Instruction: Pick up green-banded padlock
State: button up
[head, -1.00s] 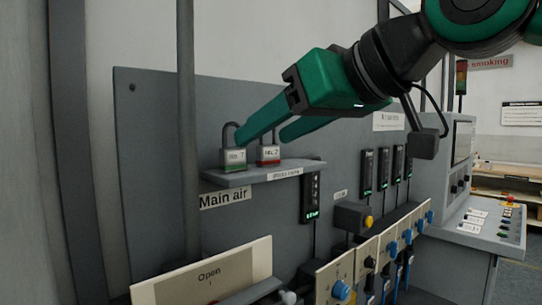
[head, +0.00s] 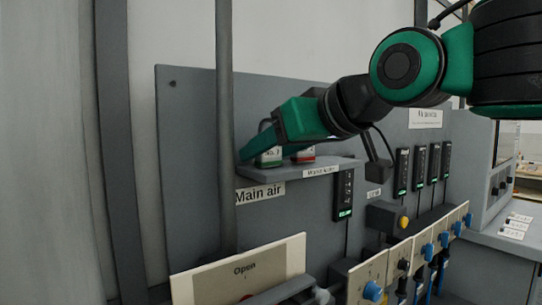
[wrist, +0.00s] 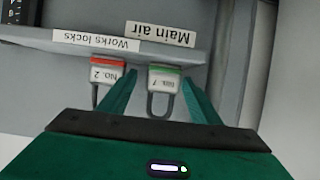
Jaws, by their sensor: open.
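The green-banded padlock (wrist: 163,79) stands on a small grey shelf (wrist: 75,41), its dark shackle toward my gripper in the wrist view. In the head view the padlock (head: 268,159) is partly hidden by my gripper (head: 256,150). My gripper's fingers (wrist: 158,95) are open, one on each side of the green-banded padlock, with a visible gap to each side. The red-banded padlock (wrist: 106,72) stands beside it, just outside one finger; it also shows in the head view (head: 303,157).
A vertical grey pipe (head: 225,110) runs close to the left of the shelf. A grey panel stands behind. Below are the "Main air" label (head: 260,192), an "Open" board (head: 240,270) and several blue-knobbed switches (head: 373,291). Black lit units hang to the right.

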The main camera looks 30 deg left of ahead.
jog(key=shift+w+a+f, duration=0.15)
jog(key=shift+w+a, duration=0.1)
jog(key=shift+a, duration=0.15)
jog(key=c, duration=1.2)
notch_tip(320, 180, up, 18)
jog(key=shift+r, duration=0.1)
